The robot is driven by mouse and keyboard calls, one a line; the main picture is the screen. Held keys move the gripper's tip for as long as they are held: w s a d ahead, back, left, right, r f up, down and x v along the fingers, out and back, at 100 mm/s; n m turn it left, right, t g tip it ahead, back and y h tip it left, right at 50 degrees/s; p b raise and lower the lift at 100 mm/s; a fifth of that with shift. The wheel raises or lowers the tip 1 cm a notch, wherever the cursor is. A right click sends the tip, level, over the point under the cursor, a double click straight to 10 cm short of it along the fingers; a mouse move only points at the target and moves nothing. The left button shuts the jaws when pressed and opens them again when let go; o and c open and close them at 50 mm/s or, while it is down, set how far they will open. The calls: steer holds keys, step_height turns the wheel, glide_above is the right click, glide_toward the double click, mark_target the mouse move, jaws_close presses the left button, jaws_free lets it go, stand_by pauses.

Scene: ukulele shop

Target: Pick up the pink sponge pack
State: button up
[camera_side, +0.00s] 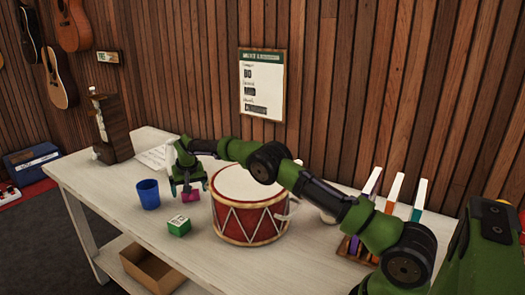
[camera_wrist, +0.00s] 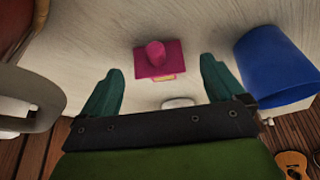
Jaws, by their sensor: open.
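The pink sponge pack (camera_side: 191,196) lies on the white table, partly hidden by my gripper in the side view. In the wrist view the pink sponge pack (camera_wrist: 158,58) shows as a flat magenta piece with a rounded raised part and a small yellowish patch on its near edge. My gripper (camera_side: 187,186) is open, pointing down, with its fingers close around or just above the pack. In the wrist view my two green fingers (camera_wrist: 161,78) stand apart on either side of the pack, with nothing between them that they visibly touch.
A blue cup (camera_side: 148,194) stands left of my gripper; it is at the right in the wrist view (camera_wrist: 285,65). A red drum (camera_side: 250,215) stands close on the right. Bare table lies at front left.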

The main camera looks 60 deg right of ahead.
steer(key=shift+x, duration=1.55)
steer(key=shift+s, duration=0.1)
steer(key=c, duration=1.1)
